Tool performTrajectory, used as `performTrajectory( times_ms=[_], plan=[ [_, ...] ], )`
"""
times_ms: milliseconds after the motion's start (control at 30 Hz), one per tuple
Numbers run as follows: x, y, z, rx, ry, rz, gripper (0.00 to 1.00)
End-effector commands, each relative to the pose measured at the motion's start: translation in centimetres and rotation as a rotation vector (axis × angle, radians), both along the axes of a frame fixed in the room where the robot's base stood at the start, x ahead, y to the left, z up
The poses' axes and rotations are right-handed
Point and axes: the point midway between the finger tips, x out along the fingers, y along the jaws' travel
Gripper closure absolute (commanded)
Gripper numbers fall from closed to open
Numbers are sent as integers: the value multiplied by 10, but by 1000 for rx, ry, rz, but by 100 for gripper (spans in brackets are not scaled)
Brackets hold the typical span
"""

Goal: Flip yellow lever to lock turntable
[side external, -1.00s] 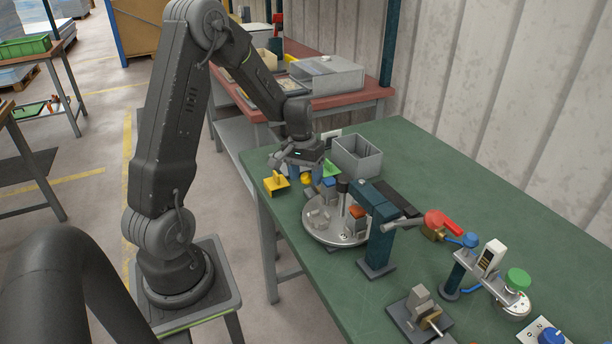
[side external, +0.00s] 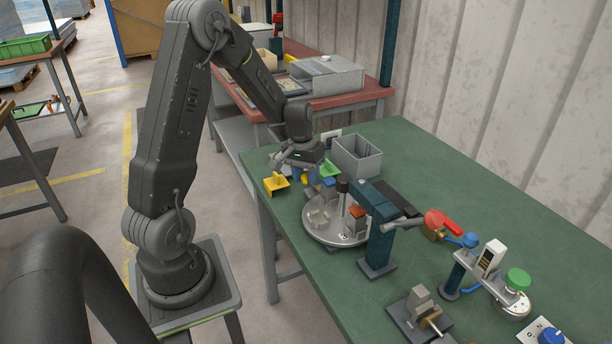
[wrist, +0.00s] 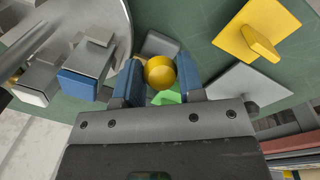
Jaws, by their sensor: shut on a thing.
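The yellow lever shows as a round yellow knob (wrist: 160,72) in the wrist view; its stem is hidden. My gripper (wrist: 159,74) has its blue fingers shut on the knob, one on each side. The turntable (side external: 324,235) is a round grey disc carrying several small blocks and clamps. Its edge also fills the upper left of the wrist view (wrist: 112,18).
A yellow plate with a raised tab (side external: 276,183) lies left of my gripper. A green piece (side external: 329,168) and an open grey bin (side external: 358,157) stand behind it. A dark blue post and arm (side external: 379,245) stands right of the turntable. The table's far right (side external: 480,190) is clear.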

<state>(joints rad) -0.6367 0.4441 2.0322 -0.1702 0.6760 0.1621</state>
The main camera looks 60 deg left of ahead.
Motion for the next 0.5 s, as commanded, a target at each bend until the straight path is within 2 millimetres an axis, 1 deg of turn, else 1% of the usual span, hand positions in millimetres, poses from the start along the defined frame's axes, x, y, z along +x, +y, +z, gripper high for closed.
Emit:
performTrajectory(
  times_ms=[267,500],
  plan=[
    [2,0,1,1,13,1,100],
    [10,0,4,2,110,-3,100]
  ],
)
